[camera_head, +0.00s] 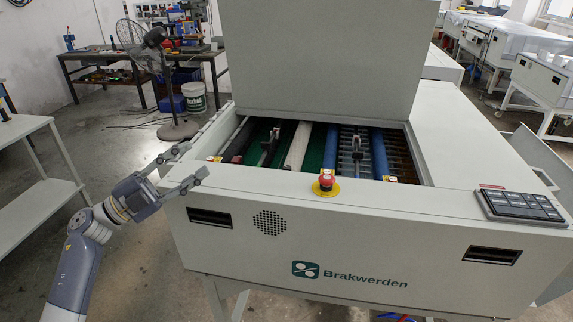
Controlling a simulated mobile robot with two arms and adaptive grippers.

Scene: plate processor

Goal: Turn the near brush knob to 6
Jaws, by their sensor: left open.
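The plate processor (340,225) is a large off-white machine with its lid (325,50) raised. Its opening shows dark and green parts, a pale roller (298,146) and blue rollers (331,148). No brush knob can be clearly made out; small yellow-marked parts (287,165) along the opening's front edge are too small to read. My left gripper (192,163) is open at the machine's front left corner, its fingers pointing right with nothing seen between them. Whether it touches the machine, I cannot tell. My right gripper is out of view.
A red emergency button (326,180) on a yellow base stands on the front edge. A control panel (521,207) sits at the right. A standing fan (155,60) and workbench (110,55) are behind. A pale table (22,190) is at the left, with bare floor between.

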